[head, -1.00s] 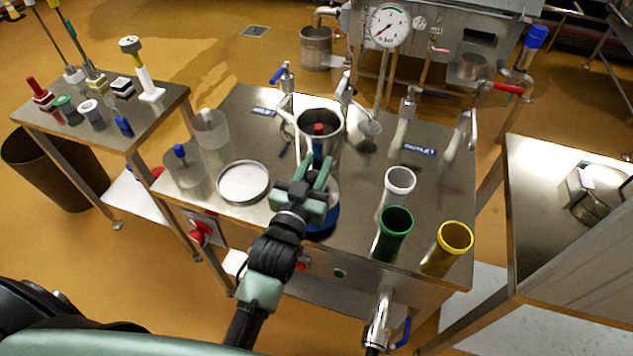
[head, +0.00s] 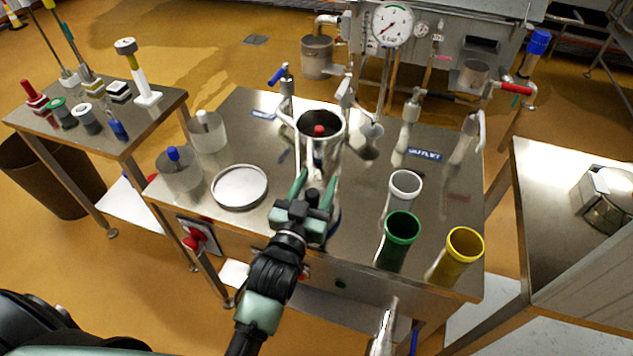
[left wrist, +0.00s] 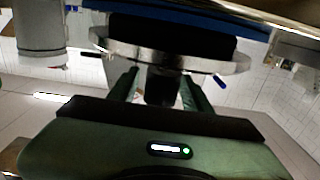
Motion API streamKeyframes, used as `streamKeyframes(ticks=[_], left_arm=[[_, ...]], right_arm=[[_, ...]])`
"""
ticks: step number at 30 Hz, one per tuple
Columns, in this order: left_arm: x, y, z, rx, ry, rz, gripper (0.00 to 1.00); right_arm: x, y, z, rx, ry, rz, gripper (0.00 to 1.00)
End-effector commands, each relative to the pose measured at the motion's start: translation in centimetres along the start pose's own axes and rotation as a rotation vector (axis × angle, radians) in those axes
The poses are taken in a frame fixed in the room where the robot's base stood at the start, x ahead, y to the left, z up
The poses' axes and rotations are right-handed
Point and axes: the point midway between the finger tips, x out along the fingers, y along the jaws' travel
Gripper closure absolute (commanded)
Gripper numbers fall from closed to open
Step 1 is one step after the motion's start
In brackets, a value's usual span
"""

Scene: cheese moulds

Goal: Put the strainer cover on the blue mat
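A shiny metal disc, which looks like the strainer cover (left wrist: 215,63), is in front of my left gripper in the left wrist view. A dark knob (left wrist: 161,86) stands between my fingers, with a gap visible on at least one side. The blue mat (left wrist: 240,22) lies beyond the disc, with a black part between them. I cannot tell whether the cover touches the mat. In the head view my left gripper (head: 314,186) has spread fingers and hides most of cover and mat.
A metal pot (head: 321,119) with a red knob inside stands just behind my gripper. Grey (head: 403,185), green (head: 401,228) and yellow (head: 464,244) moulds stand to the right. A shallow round pale dish (head: 240,187) lies left, beside clear cylinders (head: 180,175).

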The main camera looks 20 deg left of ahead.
Motion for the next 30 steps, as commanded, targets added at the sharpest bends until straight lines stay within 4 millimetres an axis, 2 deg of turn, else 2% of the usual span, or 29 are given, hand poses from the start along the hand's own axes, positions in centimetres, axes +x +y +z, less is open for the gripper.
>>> streamKeyframes(ticks=[8, 11, 21, 25, 30], left_arm=[[-0.3, 0.0, -0.3, 0.0, -0.001, 0.0, 0.51], [-1.9, 0.0, -0.1, 0.0, -0.003, 0.0, 0.51], [-9.1, 0.0, -0.1, -0.001, -0.004, 0.0, 0.51], [-10.9, 0.0, -0.2, 0.0, -0.002, 0.0, 0.51], [-11.9, 0.0, -0.3, 0.001, 0.0, 0.0, 0.51]], right_arm=[[-0.1, 0.0, 0.1, 0.0, -0.002, 0.0, 0.62], [0.1, 0.0, 0.1, 0.0, -0.002, 0.0, 0.62], [0.9, 0.0, 0.1, 0.0, -0.002, 0.0, 0.62], [1.1, 0.0, 0.1, 0.0, -0.002, 0.0, 0.62], [1.2, 0.0, 0.1, 0.0, -0.001, 0.0, 0.62]])
